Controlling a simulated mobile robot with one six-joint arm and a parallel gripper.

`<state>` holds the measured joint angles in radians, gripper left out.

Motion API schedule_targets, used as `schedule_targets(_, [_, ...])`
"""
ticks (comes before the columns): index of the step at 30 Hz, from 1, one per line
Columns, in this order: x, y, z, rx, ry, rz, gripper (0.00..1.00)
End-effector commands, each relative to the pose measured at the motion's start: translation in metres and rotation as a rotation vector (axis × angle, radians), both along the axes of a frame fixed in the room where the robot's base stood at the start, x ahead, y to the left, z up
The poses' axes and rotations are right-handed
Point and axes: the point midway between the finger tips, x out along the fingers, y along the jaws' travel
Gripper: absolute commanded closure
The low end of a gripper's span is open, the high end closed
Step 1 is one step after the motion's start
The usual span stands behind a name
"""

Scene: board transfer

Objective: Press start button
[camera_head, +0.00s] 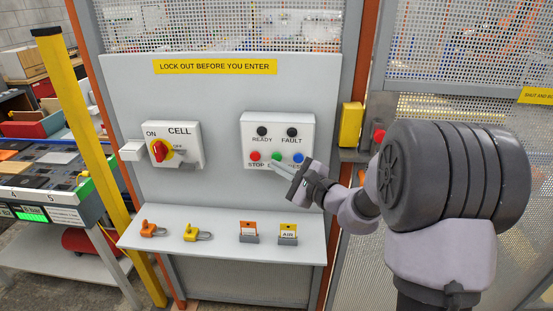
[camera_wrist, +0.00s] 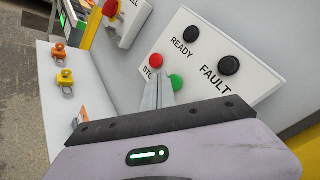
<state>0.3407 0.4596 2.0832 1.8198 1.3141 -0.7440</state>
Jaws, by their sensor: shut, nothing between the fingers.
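A white control box (camera_head: 277,140) on the grey panel carries a red button (camera_head: 255,156) labelled STOP, a green button (camera_head: 276,156) and a blue button (camera_head: 297,157). My arm covers most of the labels under the green and blue buttons. My gripper (camera_head: 276,166) is shut and empty, its fingertips just below the green button. In the wrist view the shut fingers (camera_wrist: 161,82) point at the box, between the red button (camera_wrist: 156,60) and the green button (camera_wrist: 177,83). I cannot tell whether they touch the box. The blue button is hidden there.
Dark READY (camera_head: 262,131) and FAULT (camera_head: 292,132) lamps sit above the buttons. A red rotary CELL switch (camera_head: 160,151) is to the left. A shelf (camera_head: 215,246) below holds an orange padlock (camera_head: 152,229), a yellow padlock (camera_head: 197,233) and two tags. A yellow box (camera_head: 351,124) stands right.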

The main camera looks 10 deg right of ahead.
Motion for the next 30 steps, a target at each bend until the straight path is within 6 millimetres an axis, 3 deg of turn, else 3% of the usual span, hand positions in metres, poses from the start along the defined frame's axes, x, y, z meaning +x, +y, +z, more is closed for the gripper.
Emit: schedule_targets(30, [0.013, -0.004, 0.000, 0.000, 0.000, 0.000, 1.00])
